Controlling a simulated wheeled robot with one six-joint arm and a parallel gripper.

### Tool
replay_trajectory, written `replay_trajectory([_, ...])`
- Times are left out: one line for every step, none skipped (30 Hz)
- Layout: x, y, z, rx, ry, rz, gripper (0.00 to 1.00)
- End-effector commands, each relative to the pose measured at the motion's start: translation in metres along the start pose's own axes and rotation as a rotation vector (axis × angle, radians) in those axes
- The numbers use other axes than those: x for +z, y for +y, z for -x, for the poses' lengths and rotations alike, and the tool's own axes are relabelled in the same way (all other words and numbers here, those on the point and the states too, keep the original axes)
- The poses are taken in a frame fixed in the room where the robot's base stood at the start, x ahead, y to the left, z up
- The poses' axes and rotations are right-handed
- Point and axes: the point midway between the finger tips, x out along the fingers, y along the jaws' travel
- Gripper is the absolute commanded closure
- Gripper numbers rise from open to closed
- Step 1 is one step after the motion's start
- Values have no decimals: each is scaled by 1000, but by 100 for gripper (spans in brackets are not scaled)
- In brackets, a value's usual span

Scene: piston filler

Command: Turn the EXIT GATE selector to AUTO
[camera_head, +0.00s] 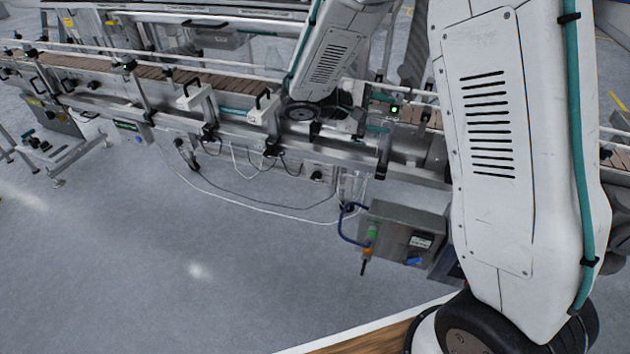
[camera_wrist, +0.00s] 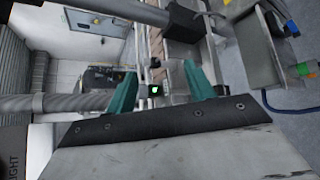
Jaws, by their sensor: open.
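My gripper (camera_wrist: 162,88) shows in the wrist view as two teal fingers, spread apart with nothing between them. A small green-lit dark sensor shows beyond the gap. In the head view my arm covers the middle and right of the conveyor, and I cannot make out the fingers clearly. A small box with a dark knob (camera_head: 317,174) hangs below the conveyor rail. I cannot read its label, so I cannot tell whether it is the EXIT GATE selector or which way it points. My gripper is not seen touching any knob.
The conveyor (camera_head: 225,82) with guide rails and brackets runs across the head view. A grey control box (camera_head: 400,228) with coloured fittings stands at lower right; a grey box (camera_wrist: 247,52) shows in the wrist view. Loose cables (camera_head: 262,207) hang below the conveyor. The floor (camera_head: 180,275) in front is clear.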

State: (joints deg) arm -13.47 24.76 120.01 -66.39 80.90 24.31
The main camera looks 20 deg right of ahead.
Motion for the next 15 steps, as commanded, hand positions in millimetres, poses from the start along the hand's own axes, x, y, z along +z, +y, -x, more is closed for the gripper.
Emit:
replay_trajectory([-27,-10,-1,67,8,39,47])
replay_trajectory([-41,-14,-1,108,17,56,47])
replay_trajectory([-62,-21,-1,163,32,78,47])
replay_trajectory([-77,-27,-1,203,45,95,47])
replay_trajectory([-91,-33,0,243,58,111,47])
replay_trajectory([-111,-43,1,297,79,133,47])
replay_trajectory([-126,-51,2,337,96,150,47])
replay_trajectory([-140,-60,2,374,114,166,47])
replay_trajectory([-160,-74,3,426,142,188,47])
replay_trajectory([-174,-85,4,463,163,204,47])
replay_trajectory([-187,-97,5,500,185,221,47])
replay_trajectory([-205,-113,6,547,218,241,47])
replay_trajectory([-218,-127,7,581,244,258,47])
replay_trajectory([-230,-140,8,613,270,272,47])
replay_trajectory([-244,-158,10,654,305,292,47])
